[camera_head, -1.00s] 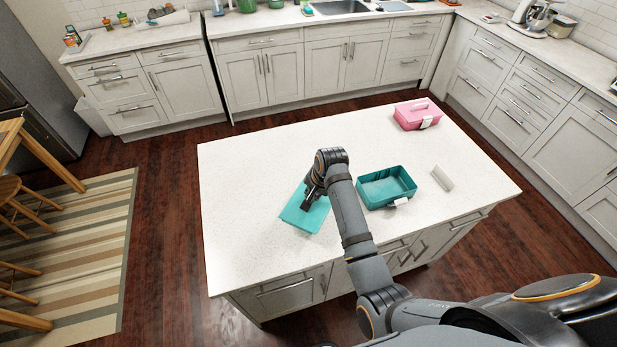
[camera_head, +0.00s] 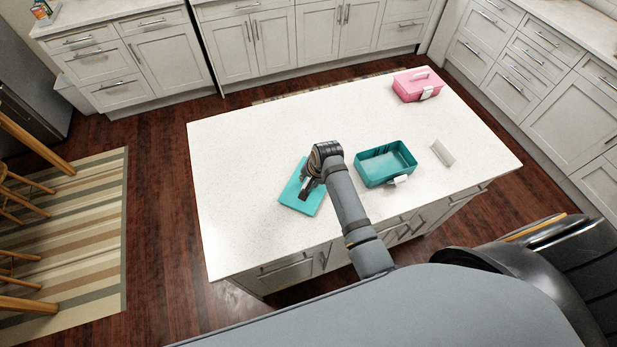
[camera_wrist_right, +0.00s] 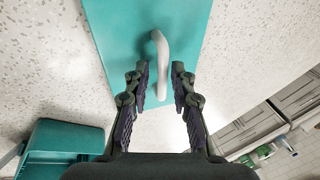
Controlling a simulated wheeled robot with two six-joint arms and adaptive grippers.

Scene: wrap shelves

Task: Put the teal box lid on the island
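The teal box lid (camera_head: 313,203) lies flat on the white island top (camera_head: 240,150), left of the teal box. In the right wrist view the lid (camera_wrist_right: 115,30) shows its white curved handle (camera_wrist_right: 161,58). My right gripper (camera_head: 306,188) is over the lid in the head view. In the wrist view its two fingers (camera_wrist_right: 160,80) are apart, one on each side of the handle, with gaps between them and it. The open teal box (camera_head: 387,170) stands on the island right of my arm; it also shows at lower left in the wrist view (camera_wrist_right: 62,140). My left gripper is out of view.
A pink box with a handle (camera_head: 419,86) stands at the island's far right corner. A small white piece (camera_head: 443,152) lies right of the teal box. The island's left and far parts are clear. Stools and a striped rug (camera_head: 75,230) are at left.

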